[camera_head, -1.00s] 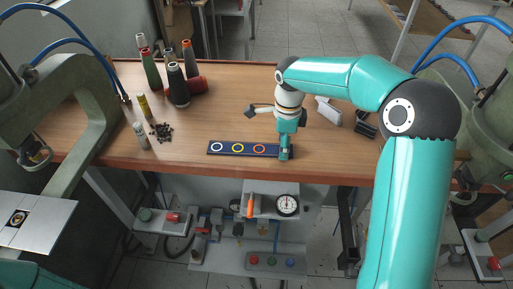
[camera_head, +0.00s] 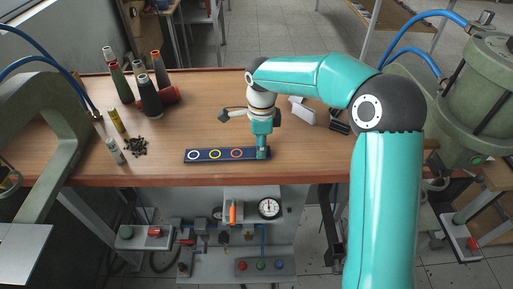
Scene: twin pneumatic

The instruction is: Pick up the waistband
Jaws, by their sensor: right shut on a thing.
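A dark blue flat strip (camera_head: 200,160) with white, yellow and orange rings on it lies near the front edge of the table; I take it to be the waistband. My right gripper (camera_head: 262,153) points down at the strip's right end and is shut on it. The gripper hides part of that end. I cannot tell whether the strip is raised off the table. My left gripper is not in view.
The wooden table (camera_head: 210,120) holds several thread cones (camera_head: 149,98) at back left, a yellow-capped tube (camera_head: 117,121), a white bottle (camera_head: 116,151) and small dark pieces (camera_head: 135,147). Green presses (camera_head: 60,120) stand at both sides. A gauge (camera_head: 269,208) sits below the front edge.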

